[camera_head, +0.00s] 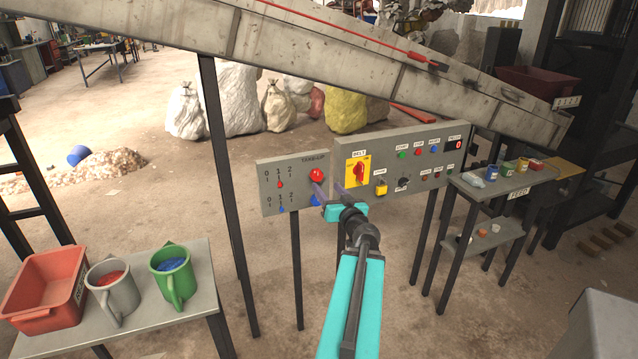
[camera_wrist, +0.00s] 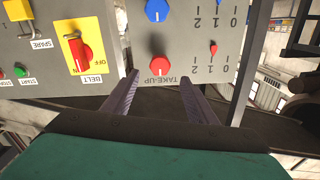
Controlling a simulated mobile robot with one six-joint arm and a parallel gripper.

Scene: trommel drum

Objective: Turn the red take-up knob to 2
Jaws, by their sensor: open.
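The red take-up knob (camera_head: 316,174) is on the upper right of the grey take-up panel (camera_head: 265,192). It also shows in the upside-down wrist view (camera_wrist: 160,66), near the TAKE-UP label. My gripper (camera_head: 328,188) is open and empty in front of the panel. In the wrist view its two fingers (camera_wrist: 160,80) point towards the panel, one to each side of the red knob; I cannot tell if they touch it. The red pointer (camera_wrist: 213,49) stands at about 1 on its 0-1-2 scale.
A blue knob (camera_wrist: 157,10) sits below the red one on the panel, partly hidden by my gripper in the head view. The yellow-and-red belt switch (camera_head: 358,171) is close by on the right-hand panel. A sloping conveyor frame (camera_head: 330,45) runs above. Posts stand beneath the panels.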

